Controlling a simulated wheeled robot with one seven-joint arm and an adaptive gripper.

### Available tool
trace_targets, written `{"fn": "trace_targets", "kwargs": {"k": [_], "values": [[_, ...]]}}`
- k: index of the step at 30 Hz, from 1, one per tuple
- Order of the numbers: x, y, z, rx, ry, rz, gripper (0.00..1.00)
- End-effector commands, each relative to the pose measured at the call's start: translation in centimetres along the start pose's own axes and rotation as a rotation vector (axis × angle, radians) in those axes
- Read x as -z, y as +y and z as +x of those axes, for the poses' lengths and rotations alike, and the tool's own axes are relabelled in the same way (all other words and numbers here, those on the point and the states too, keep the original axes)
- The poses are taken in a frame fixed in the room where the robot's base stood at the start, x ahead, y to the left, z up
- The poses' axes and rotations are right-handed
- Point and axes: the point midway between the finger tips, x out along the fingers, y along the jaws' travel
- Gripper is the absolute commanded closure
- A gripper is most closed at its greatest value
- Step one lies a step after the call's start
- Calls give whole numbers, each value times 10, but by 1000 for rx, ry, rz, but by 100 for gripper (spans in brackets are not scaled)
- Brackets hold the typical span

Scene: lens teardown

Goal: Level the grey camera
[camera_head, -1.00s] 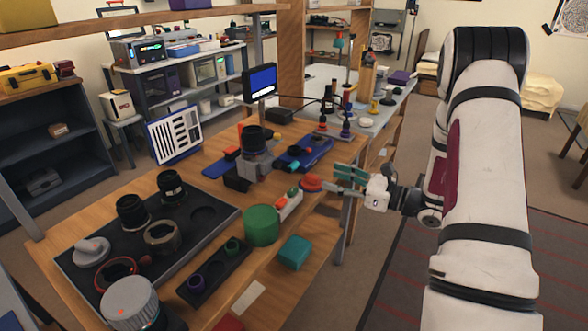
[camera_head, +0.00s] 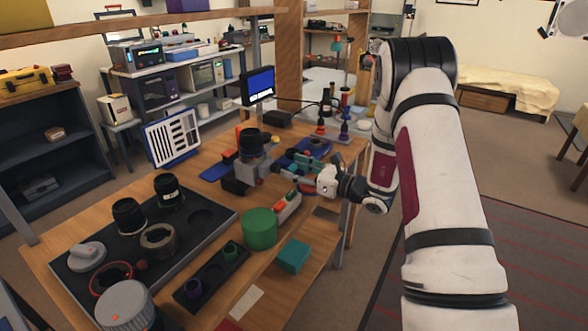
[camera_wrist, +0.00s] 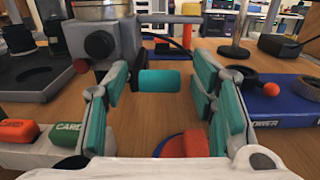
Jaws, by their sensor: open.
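The grey camera (camera_head: 262,158) stands on the wooden bench, a dark round lens part at its top. In the wrist view its grey body (camera_wrist: 112,36) is at upper left, with a round black knob on its side. How far it tilts I cannot tell. My gripper (camera_head: 298,168) is open beside the camera, on its right in the head view. In the wrist view the teal-padded fingers (camera_wrist: 162,84) are spread, with a short teal cylinder (camera_wrist: 165,80) showing between them. Whether they touch it, or how it joins the camera, I cannot tell.
A red-orange knob (camera_wrist: 186,143) lies low between the fingers. A blue tray (camera_wrist: 285,103) is close on the right; a white strip with green and red buttons (camera_wrist: 48,150) is at left. A dark lens mat (camera_head: 75,262) and green cylinder (camera_head: 260,228) occupy the nearer bench.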

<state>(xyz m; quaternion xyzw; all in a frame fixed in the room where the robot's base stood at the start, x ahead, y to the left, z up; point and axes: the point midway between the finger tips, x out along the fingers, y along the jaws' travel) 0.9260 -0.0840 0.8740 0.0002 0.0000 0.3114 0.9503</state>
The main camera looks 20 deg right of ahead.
Motion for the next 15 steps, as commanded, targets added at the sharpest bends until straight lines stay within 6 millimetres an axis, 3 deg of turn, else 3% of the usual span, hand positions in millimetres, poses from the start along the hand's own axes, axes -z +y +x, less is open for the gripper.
{"fn": "trace_targets", "kwargs": {"k": [11,15], "values": [[0,0,6,0,0,0,48],[0,0,6,1,0,0,76]]}}
